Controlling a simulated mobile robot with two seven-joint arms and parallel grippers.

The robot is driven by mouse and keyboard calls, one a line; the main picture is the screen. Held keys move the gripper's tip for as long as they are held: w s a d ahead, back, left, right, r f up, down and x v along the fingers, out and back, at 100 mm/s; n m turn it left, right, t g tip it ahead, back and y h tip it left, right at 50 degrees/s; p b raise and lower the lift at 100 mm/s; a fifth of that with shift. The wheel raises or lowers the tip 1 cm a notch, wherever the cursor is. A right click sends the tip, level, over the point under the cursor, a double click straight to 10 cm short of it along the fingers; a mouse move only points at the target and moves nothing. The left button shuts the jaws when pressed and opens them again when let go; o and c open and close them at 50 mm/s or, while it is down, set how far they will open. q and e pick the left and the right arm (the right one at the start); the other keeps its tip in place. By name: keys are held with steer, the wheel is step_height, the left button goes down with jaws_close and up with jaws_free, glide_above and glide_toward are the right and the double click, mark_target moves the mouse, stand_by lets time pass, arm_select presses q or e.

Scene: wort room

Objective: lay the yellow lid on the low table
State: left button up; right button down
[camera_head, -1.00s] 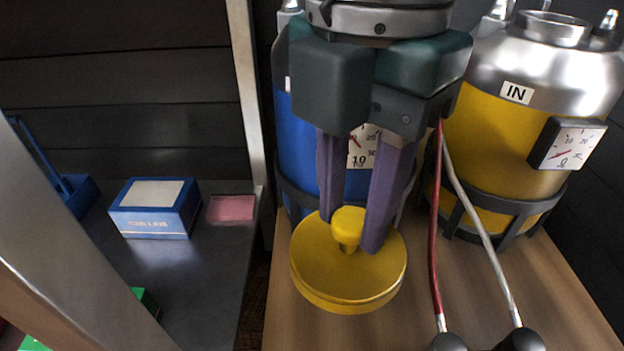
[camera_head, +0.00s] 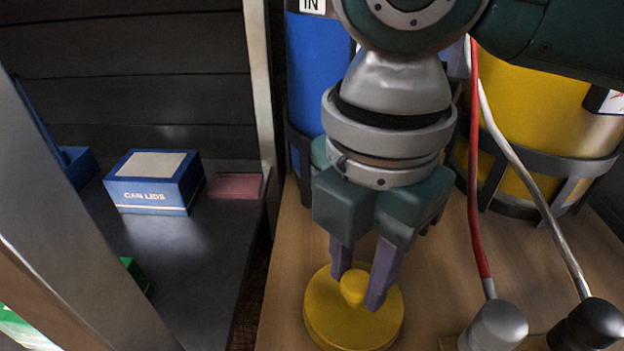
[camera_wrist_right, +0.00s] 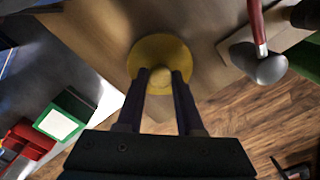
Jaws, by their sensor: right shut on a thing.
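The yellow lid (camera_head: 350,318) is a round disc with a knob on top, lying roughly level over the wooden low table (camera_head: 283,300). My right gripper (camera_head: 362,295) comes down from above and is shut on the lid's knob, one purple finger on each side. The lid also shows in the right wrist view (camera_wrist_right: 172,54), near the table's edge, with the knob between the fingertips (camera_wrist_right: 160,84). I cannot tell whether the lid's underside touches the table. My left gripper is not in view.
A blue keg (camera_head: 318,65) and a yellow keg (camera_head: 535,110) stand behind. A red hose (camera_head: 475,170) and a grey hose (camera_head: 530,185) run down to fittings right of the lid. A dark shelf (camera_head: 205,260) at left holds a blue-and-white box (camera_head: 153,185) and a pink pad (camera_head: 236,186).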

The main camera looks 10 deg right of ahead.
mark_target(356, 279)
steer(key=c, duration=0.5)
jaws_free()
steer(key=shift+c, duration=0.2)
steer(key=shift+w, duration=0.1)
step_height(356, 279, up, 12)
steer(key=p, duration=0.8)
steer(key=shift+r, duration=0.15)
